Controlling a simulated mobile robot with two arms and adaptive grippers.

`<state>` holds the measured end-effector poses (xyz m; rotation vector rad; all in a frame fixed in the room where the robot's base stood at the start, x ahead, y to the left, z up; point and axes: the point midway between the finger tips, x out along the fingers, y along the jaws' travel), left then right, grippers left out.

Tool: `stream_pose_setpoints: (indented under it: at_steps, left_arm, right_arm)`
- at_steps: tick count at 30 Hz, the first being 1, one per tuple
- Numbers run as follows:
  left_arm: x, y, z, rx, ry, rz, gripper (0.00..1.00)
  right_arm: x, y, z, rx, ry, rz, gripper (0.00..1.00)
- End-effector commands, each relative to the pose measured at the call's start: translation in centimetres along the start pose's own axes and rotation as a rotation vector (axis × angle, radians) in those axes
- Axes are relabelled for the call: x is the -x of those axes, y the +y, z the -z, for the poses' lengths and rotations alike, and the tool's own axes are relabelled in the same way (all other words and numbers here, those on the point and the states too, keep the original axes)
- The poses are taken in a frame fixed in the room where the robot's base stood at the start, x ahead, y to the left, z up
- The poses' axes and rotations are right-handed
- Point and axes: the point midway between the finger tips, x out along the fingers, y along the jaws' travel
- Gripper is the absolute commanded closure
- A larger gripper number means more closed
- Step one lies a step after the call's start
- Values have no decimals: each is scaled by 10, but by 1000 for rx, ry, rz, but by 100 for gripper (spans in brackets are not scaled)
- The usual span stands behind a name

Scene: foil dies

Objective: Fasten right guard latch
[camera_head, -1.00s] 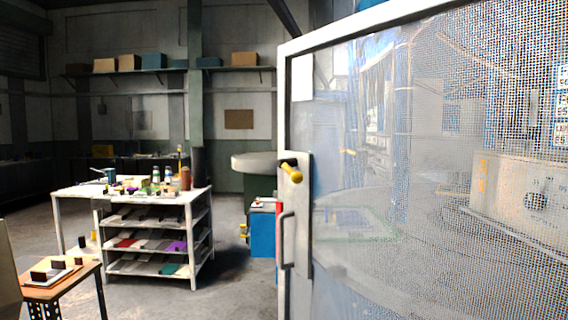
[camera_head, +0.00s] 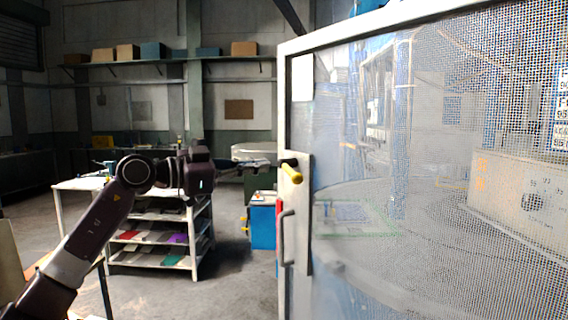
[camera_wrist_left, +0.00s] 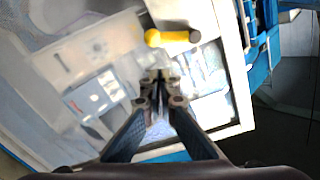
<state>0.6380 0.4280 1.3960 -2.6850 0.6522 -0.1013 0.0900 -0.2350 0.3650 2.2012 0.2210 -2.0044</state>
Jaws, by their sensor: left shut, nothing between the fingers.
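The guard door (camera_head: 298,228) is a pale frame with wire mesh, filling the right half of the head view. Its latch (camera_head: 292,173) is a yellow handle on a grey plate at the door's left edge, tilted down to the right. In the left wrist view the yellow latch (camera_wrist_left: 172,37) lies just beyond the fingertips. My left gripper (camera_head: 268,163) is shut and empty, its fingertips just left of the latch in the head view. The shut fingers (camera_wrist_left: 158,78) show below the latch in the wrist view, apparently apart from it. My right gripper is not in view.
A grey pull handle (camera_head: 287,238) sits on the door below the latch. A white shelf rack (camera_head: 155,258) stands behind my left arm, and a blue cabinet (camera_head: 262,228) stands behind the door's edge. Open floor (camera_head: 235,285) lies between rack and door.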

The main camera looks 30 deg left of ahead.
Motion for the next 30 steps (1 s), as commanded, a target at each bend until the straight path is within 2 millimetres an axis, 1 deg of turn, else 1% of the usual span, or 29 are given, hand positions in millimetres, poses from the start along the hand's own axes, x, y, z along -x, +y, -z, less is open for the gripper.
stream_pose_setpoints:
  at_steps: [1,2,6,17,20,23,26,30]
  left_arm:
    - [10,-4,12,-9,-14,13,100]
    - [14,-4,17,-10,-21,17,100]
    - [25,-8,28,-7,-42,34,100]
    - [26,-8,29,-4,-44,36,100]
    - [20,-9,29,-3,-43,36,100]
    - [8,-10,31,-2,-40,34,100]
    - [-11,-10,32,-2,-40,33,100]
    - [-42,-12,31,-1,-39,33,100]
  right_arm:
    - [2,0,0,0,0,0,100]
    - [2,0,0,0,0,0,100]
    - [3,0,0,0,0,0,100]
    - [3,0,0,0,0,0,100]
    - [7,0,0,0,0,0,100]
    - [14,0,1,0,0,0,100]
    - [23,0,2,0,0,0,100]
    - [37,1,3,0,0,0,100]
